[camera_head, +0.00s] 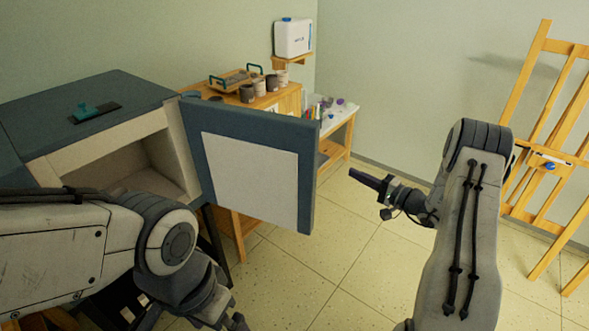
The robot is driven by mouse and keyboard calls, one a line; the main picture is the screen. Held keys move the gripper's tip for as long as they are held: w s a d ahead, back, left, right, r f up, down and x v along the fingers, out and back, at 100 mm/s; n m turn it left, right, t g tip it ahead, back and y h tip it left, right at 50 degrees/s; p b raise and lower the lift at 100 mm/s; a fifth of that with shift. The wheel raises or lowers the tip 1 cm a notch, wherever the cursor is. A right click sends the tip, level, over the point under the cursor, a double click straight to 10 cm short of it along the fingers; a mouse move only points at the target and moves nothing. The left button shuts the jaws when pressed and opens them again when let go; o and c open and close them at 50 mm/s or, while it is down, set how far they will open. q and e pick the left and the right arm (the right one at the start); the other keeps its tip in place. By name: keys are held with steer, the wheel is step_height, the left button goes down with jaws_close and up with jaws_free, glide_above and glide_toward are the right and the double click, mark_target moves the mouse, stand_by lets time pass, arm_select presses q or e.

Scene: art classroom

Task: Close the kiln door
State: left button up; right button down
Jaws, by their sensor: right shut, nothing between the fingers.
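The kiln (85,88) stands at the left, a blue-grey box with a pale lining. Its open front shows an empty-looking pale chamber (130,167). The kiln door (255,165) stands wide open, swung out to the right; it is blue-grey with a pale inner panel. My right gripper (366,179) is shut and empty, to the right of the door's free edge and apart from it. My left gripper (232,322) is at the bottom edge, below the door; its fingers are mostly cut off. My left arm hides the kiln's lower front.
Behind the door, a wooden table (288,98) holds cups and a tray (236,79). A white side table (341,112) with art supplies stands beside it. A white container (293,38) sits on a wall shelf. A wooden easel (548,120) stands right. Tiled floor is clear between door and easel.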

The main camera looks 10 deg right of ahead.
steer(key=p+x, duration=0.4)
steer(key=x, duration=0.7)
steer(key=s+a+p, duration=0.1)
steer(key=s, duration=0.1)
steer(key=s+a+p, duration=0.1)
steer(key=s, duration=0.1)
steer(key=shift+a+p, duration=0.25)
steer(key=shift+p, duration=0.1)
steer(key=shift+s, duration=0.1)
